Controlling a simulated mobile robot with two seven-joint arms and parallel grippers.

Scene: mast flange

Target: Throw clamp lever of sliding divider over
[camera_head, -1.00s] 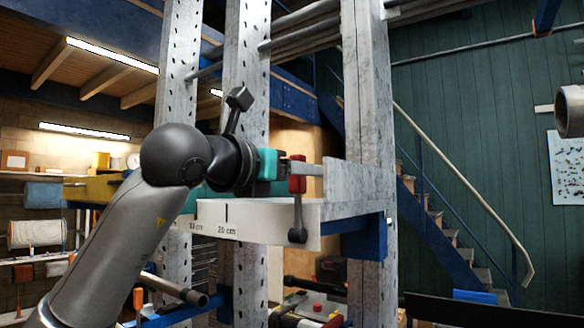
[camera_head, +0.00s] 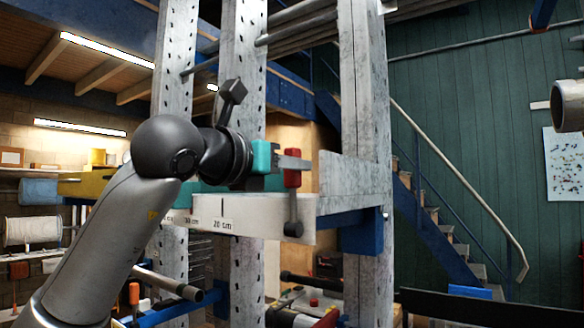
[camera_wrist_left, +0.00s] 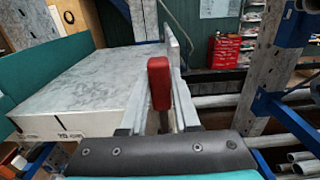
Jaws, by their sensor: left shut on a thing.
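The clamp lever has a red block (camera_head: 292,167) and a dark stem hanging down to a round knob (camera_head: 293,228), in front of the shelf's right end. My left gripper (camera_head: 303,164) reaches it from the left, its fingers shut at the red block. In the left wrist view the red part (camera_wrist_left: 158,82) stands up between the two grey fingers (camera_wrist_left: 160,112). The upright grey plate (camera_head: 342,183) at the shelf's right end may be the sliding divider; I cannot tell for sure. My right gripper is not in view.
The shelf's white front edge (camera_head: 262,219) carries a centimetre scale. A metal post (camera_head: 363,100) rises close behind on the right, with a blue bracket (camera_head: 362,234) below the shelf. A pipe end (camera_head: 570,107) is at far right.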

